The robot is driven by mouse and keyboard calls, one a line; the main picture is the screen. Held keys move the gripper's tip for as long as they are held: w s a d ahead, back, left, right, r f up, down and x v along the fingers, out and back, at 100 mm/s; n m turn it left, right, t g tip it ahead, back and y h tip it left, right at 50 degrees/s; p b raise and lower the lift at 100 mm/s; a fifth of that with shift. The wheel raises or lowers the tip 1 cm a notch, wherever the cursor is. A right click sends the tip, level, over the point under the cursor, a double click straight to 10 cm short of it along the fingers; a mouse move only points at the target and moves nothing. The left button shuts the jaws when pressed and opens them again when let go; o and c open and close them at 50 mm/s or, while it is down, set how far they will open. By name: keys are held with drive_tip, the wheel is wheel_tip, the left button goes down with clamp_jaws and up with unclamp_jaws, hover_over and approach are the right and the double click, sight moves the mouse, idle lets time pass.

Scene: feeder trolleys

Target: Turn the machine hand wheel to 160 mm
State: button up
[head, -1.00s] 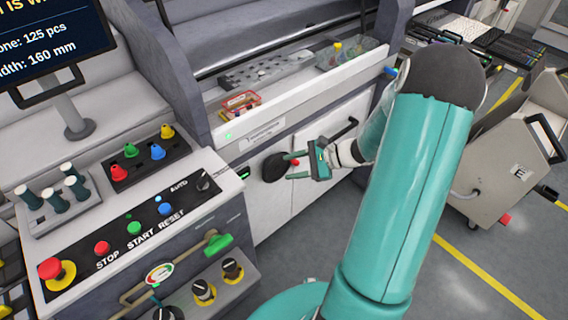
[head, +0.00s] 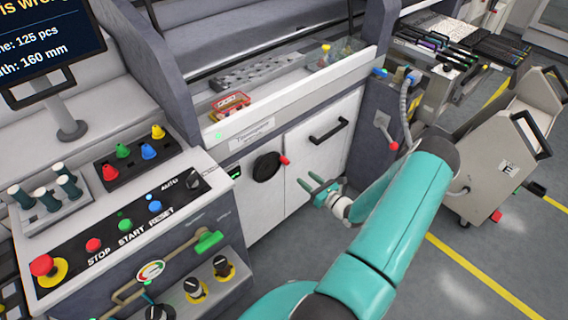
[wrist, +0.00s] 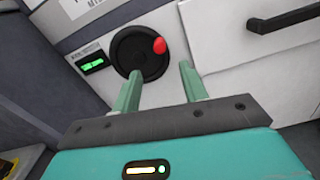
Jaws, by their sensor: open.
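The hand wheel (head: 267,166) is a black disc with a red knob (head: 284,160) on the front of the white machine. In the head view the knob is at the wheel's right. In the wrist view the wheel (wrist: 138,54) is ahead of the fingers, with the red knob (wrist: 159,46) at its upper right. A small green-lit display (wrist: 93,64) sits left of the wheel; its digits are too small to read. My gripper (head: 318,185) is open and empty, to the right of and below the wheel, apart from it. It also shows in the wrist view (wrist: 158,80).
A screen (head: 45,40) at the upper left reads 160 mm. A button panel (head: 130,235) is at the left. A black door handle (head: 330,130) stands out right of the wheel. A grey trolley (head: 490,170) stands at the right. Open floor lies below my gripper.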

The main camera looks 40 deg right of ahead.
sight(288, 164)
drive_tip(key=w, duration=1.1)
drive_tip(key=shift+w+a, duration=0.2)
drive_tip(key=shift+w, duration=0.1)
drive_tip(key=shift+c, duration=0.4)
clamp_jaws()
